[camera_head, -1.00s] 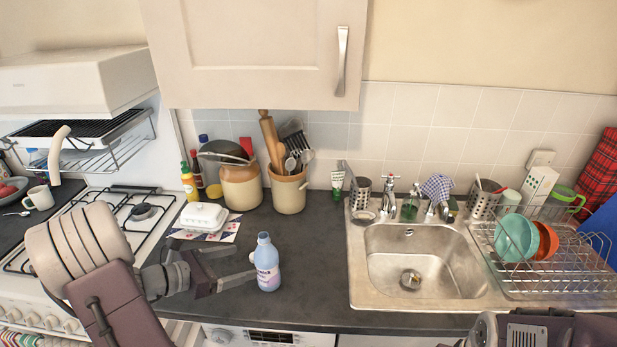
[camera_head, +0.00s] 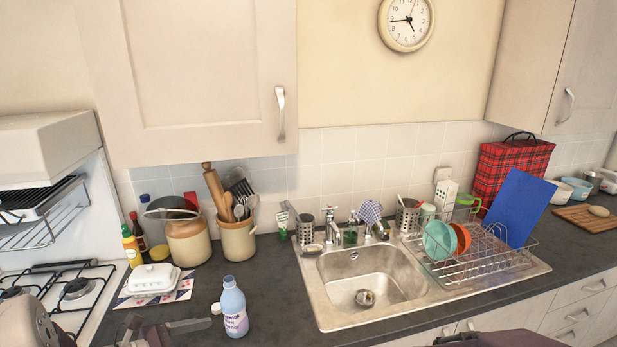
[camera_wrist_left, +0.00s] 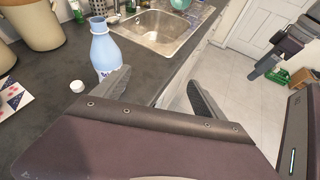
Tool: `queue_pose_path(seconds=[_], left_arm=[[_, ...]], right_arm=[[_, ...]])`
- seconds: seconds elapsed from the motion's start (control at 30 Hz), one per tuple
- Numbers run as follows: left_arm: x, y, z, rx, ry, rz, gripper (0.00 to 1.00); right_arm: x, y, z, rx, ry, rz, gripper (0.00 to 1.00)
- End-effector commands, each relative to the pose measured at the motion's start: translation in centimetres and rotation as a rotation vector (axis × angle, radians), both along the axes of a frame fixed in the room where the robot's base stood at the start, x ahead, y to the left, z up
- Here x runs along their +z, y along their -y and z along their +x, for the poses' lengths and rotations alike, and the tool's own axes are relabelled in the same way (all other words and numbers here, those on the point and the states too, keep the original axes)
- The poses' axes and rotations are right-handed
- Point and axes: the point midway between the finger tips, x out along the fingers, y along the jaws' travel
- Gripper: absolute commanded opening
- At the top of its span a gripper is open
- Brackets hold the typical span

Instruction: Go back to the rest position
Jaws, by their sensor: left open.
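My left gripper (camera_head: 165,332) is low at the left of the head view, just left of the pale blue bottle (camera_head: 235,307). Its fingers are spread and empty in the left wrist view (camera_wrist_left: 160,90). The bottle stands upright on the counter, and it also shows beyond the left finger in the wrist view (camera_wrist_left: 103,48). A small white cap (camera_wrist_left: 77,87) lies on the counter beside it. What seems to be my right gripper (camera_wrist_left: 262,68) shows at the wrist view's right; its jaws are unclear. My right arm (camera_head: 500,339) only edges into the head view's bottom.
A butter dish (camera_head: 153,279) on a patterned card and a utensil crock (camera_head: 238,240) stand behind the left gripper. The stove (camera_head: 70,310) is left. The sink (camera_head: 370,285) and dish rack (camera_head: 480,262) are right.

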Motion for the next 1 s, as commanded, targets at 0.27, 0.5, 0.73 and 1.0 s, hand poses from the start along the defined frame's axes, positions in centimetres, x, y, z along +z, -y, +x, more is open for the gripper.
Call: queue_pose_path(seconds=[0.27,0.5,0.73,1.0], left_arm=[[-1.5,11.5,-6.5,-0.534,-0.003,0.235,0.82],[-7.3,10.9,-16.3,-1.371,0.230,0.869,0.82],[-9.3,4.5,-14.1,-1.773,0.493,1.281,0.82],[-9.2,3.8,-12.5,-1.833,0.581,1.364,0.82]], right_arm=[[0.0,0.0,0.0,0.000,0.000,0.000,0.81],[0.0,0.0,0.0,0.000,0.000,0.000,0.81],[0.0,0.0,0.0,0.000,0.000,0.000,0.81],[0.0,0.0,0.0,0.000,0.000,0.000,0.81]])
